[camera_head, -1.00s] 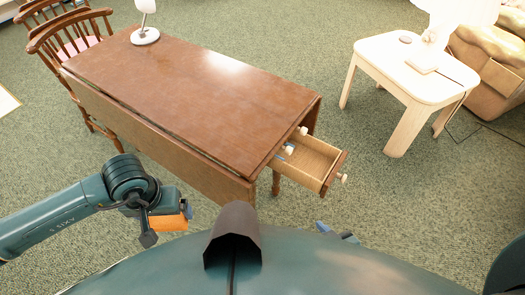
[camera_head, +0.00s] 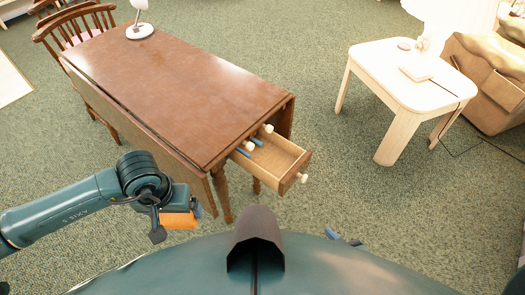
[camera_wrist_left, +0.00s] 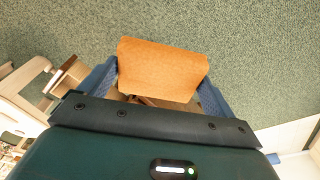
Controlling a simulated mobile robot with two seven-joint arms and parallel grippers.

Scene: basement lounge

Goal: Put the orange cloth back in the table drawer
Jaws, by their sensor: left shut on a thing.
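The orange cloth (camera_head: 178,221) is held in my left gripper (camera_head: 195,207), at the left of the head view, above the carpet and in front of the table's near side. In the left wrist view the cloth (camera_wrist_left: 162,70) spans the space between the two blue fingers. The table drawer (camera_head: 284,164) is pulled open at the right end of the brown table (camera_head: 180,85). It lies to the right of and beyond my left gripper. Only the blue tip of my right gripper (camera_head: 343,238) shows; my body hides the rest.
The table's dropped leaf (camera_head: 135,115) hangs on the near side, close to my left arm. A white lamp (camera_head: 139,28) stands on the table, and wooden chairs (camera_head: 75,35) are behind it. A pale side table (camera_head: 410,85) stands right. Carpet between is clear.

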